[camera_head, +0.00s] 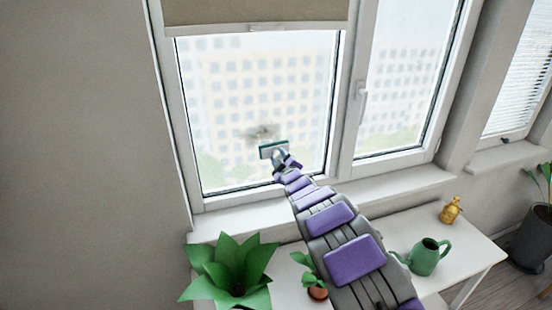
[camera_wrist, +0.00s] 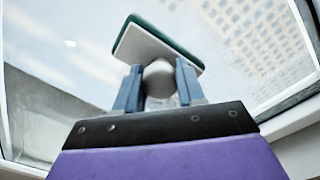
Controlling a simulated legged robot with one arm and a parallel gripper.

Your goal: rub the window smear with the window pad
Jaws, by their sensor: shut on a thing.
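The window smear (camera_head: 262,132) is a dark grey smudge on the left window pane (camera_head: 225,90). The window pad (camera_head: 273,148) is a flat pad with a dark green face and a pale back, just below and slightly right of the smear in the head view. My gripper (camera_head: 281,163) is shut on the pad's pale knob. In the wrist view the gripper's blue fingers (camera_wrist: 158,88) clasp the round knob, with the tilted pad (camera_wrist: 158,45) beyond them. I cannot tell whether the pad touches the glass. The smear does not show clearly in the wrist view.
A white table (camera_head: 455,250) stands below the window, bearing a green watering can (camera_head: 425,257), a yellow figurine (camera_head: 450,211) and a small potted plant (camera_head: 316,285). A large leafy plant (camera_head: 232,268) stands at lower left. A blind (camera_head: 250,10) covers the window's top.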

